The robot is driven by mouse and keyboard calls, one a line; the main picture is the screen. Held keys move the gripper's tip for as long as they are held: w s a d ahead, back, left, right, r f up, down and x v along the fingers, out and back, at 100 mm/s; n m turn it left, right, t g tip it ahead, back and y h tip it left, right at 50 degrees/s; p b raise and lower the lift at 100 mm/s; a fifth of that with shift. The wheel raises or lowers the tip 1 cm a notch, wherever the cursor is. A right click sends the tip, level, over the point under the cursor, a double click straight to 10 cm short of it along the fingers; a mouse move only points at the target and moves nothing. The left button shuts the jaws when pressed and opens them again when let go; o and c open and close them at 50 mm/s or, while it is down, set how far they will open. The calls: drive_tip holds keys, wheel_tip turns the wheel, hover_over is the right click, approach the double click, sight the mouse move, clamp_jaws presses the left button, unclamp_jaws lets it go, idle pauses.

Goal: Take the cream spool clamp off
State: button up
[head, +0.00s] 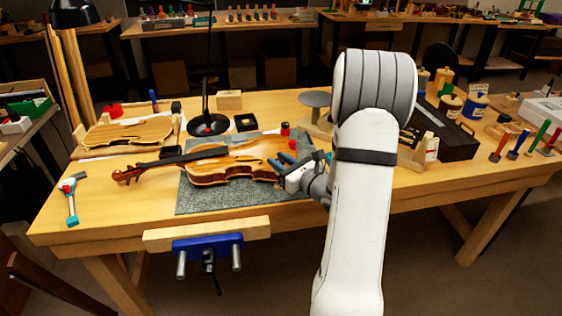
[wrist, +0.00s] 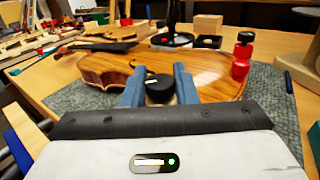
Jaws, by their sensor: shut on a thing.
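The violin (head: 237,160) lies on a grey mat on the bench, its neck to the left in the head view; its body also shows in the wrist view (wrist: 110,68). My gripper (head: 283,173) is at the near edge of the body. In the wrist view, its blue fingers (wrist: 160,88) are shut on the cream spool clamp, around its black knob (wrist: 159,89). A little pale spool shows beside the knob; the clamp's lower part is hidden. A red spool clamp (wrist: 242,57) with a black knob stands on the violin's edge to the right.
The grey mat (head: 200,197) has bare room at its front left. A lamp with a round black base (head: 208,124) stands behind the violin. A blue vise (head: 208,246) is on the bench's front edge. A black case (head: 445,130) lies to the right.

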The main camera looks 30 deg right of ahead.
drive_tip(key=n+g+y, duration=0.1)
drive_tip(key=n+y, duration=0.1)
drive_tip(key=y, duration=0.2)
drive_tip(key=shift+d+n+g, duration=0.15)
drive_tip(key=shift+n+g, duration=0.25)
drive_tip(key=shift+n+g+y+p, duration=0.45)
drive_tip(key=shift+n+g+y, duration=1.45)
drive_tip(key=shift+y, duration=0.4)
drive_tip(key=o, duration=1)
drive_tip(key=v, duration=0.7)
drive_tip(key=shift+d, duration=0.25)
drive_tip(key=shift+s, duration=0.15)
